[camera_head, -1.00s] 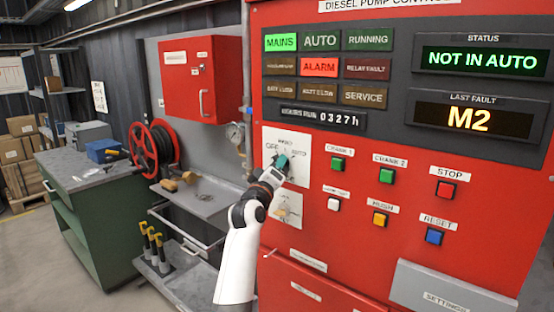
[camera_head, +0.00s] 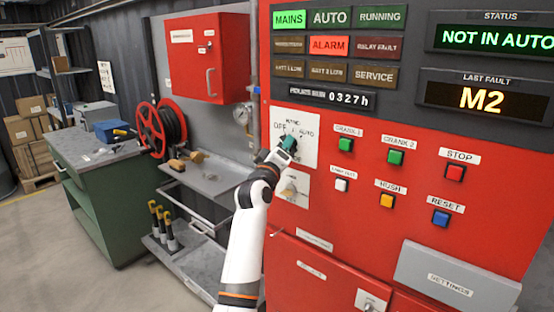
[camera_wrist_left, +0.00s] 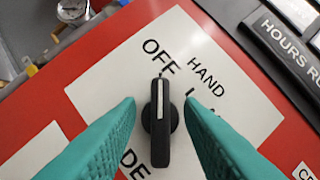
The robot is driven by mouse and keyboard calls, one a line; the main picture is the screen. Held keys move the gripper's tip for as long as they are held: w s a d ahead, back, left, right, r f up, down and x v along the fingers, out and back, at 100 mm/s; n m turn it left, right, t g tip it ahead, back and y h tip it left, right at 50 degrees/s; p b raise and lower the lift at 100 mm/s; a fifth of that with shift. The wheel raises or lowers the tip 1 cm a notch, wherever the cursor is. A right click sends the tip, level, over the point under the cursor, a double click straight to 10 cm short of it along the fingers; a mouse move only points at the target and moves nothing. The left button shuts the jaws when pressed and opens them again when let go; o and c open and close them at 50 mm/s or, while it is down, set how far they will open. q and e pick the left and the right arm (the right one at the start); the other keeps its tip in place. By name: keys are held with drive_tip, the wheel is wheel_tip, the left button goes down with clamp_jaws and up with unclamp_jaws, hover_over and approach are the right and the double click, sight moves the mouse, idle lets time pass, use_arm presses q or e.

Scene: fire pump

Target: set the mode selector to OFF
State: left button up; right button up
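The mode selector (camera_wrist_left: 160,125) is a black bar knob with a white pointer line on a white plate. In the left wrist view its pointer is straight up at the word OFF. HAND is to the upper right, and the third label is partly hidden by a finger. My left gripper (camera_wrist_left: 159,99) has teal fingers, open, one on each side of the knob with visible gaps. In the head view my left gripper (camera_head: 287,143) is in front of the selector plate (camera_head: 309,120) and hides the knob. My right gripper is not in view.
A second white plate with a switch (camera_head: 296,188) sits just below. Push buttons, including the red STOP button (camera_head: 455,172), are to the right. The status display (camera_head: 496,38) reads NOT IN AUTO; MAINS and ALARM are lit. A shelf (camera_head: 207,176) stands at the left.

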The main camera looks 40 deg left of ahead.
use_arm(q)
drive_tip(key=b+v, duration=0.3)
drive_tip(key=v, duration=0.8)
drive_tip(key=shift+s+f, duration=0.1)
drive_tip(key=shift+s, duration=0.05)
